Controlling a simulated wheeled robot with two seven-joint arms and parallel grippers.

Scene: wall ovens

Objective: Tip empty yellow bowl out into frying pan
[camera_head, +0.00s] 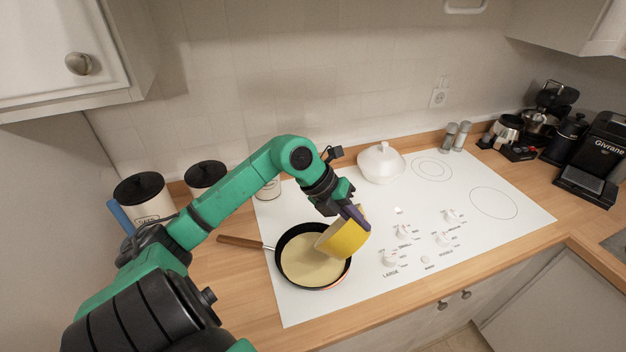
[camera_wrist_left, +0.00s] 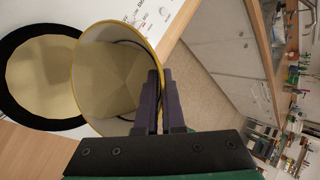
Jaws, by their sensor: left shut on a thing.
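The yellow bowl (camera_head: 343,238) is tilted over the right side of the frying pan (camera_head: 281,275), its open mouth facing left and down toward the pan. My left gripper (camera_head: 352,214) is shut on the bowl's rim. In the left wrist view the gripper (camera_wrist_left: 160,95) pinches the rim of the bowl (camera_wrist_left: 108,75), whose inside looks pale and empty. The black pan (camera_wrist_left: 20,112) beside it has a pale yellowish inner surface or content; I cannot tell which. The pan's wooden handle (camera_head: 239,242) points left. My right gripper does not show.
The pan stands on a white cooktop (camera_head: 370,292) with knobs (camera_head: 404,231) to its right. A white lidded pot (camera_head: 381,162) and two shakers (camera_head: 455,136) stand at the back. Canisters (camera_head: 141,198) stand at left, a coffee machine (camera_head: 596,160) at far right. The cooktop's right half is clear.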

